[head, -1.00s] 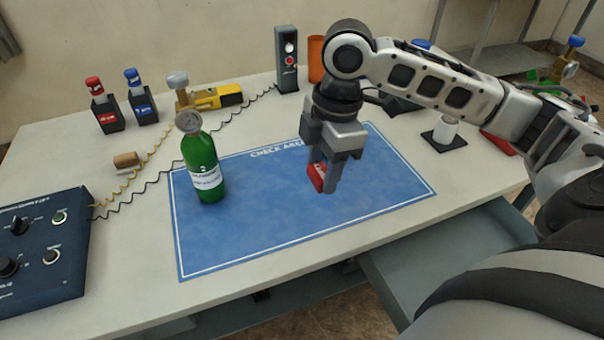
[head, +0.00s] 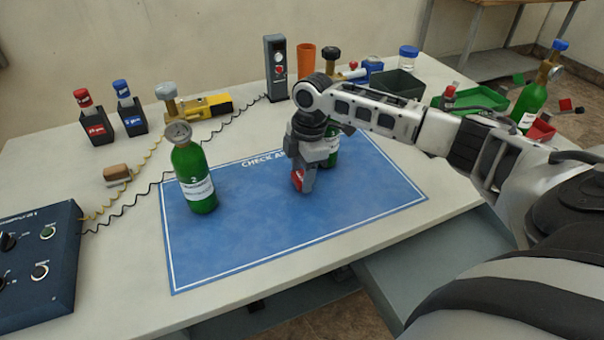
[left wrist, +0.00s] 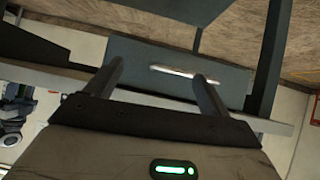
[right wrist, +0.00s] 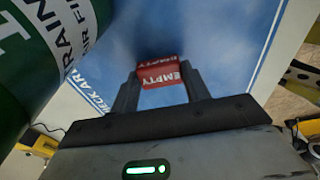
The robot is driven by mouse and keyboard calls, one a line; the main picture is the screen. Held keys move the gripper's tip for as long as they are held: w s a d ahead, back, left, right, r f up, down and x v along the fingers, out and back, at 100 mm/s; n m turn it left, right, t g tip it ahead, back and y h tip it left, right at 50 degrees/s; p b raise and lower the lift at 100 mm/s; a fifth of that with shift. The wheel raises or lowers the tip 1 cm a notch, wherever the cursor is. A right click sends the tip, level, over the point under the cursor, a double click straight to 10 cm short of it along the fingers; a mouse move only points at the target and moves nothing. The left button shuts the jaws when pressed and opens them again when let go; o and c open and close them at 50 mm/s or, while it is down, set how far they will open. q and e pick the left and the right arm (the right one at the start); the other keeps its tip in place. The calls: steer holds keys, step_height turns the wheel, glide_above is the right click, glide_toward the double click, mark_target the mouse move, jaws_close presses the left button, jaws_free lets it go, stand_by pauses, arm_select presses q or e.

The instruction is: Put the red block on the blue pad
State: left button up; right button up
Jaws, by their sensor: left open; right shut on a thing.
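The red block (right wrist: 160,75), marked EMPTY, is between the fingers of my right gripper (head: 299,182), which is shut on it. In the head view the red block (head: 297,179) is low over the middle of the blue pad (head: 240,235). I cannot tell whether it touches the pad. The blue pad also shows around the block in the right wrist view (right wrist: 222,45). My left gripper (left wrist: 158,70) is open and empty in the left wrist view, away from the pad.
A green bottle (head: 195,180) stands on the pad's left part. Another green bottle (head: 332,150) stands close behind my right gripper, partly hidden. A blue control box (head: 40,262) is at the left. The pad's front is clear.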

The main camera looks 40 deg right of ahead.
steer(key=shift+f, duration=0.4)
steer(key=shift+f, duration=0.15)
steer(key=o, duration=0.9)
steer(key=shift+o, duration=0.2)
step_height(320, 180, up, 12)
steer(key=d, duration=0.1)
steer(key=shift+s+d, duration=0.15)
steer(key=shift+d, duration=0.05)
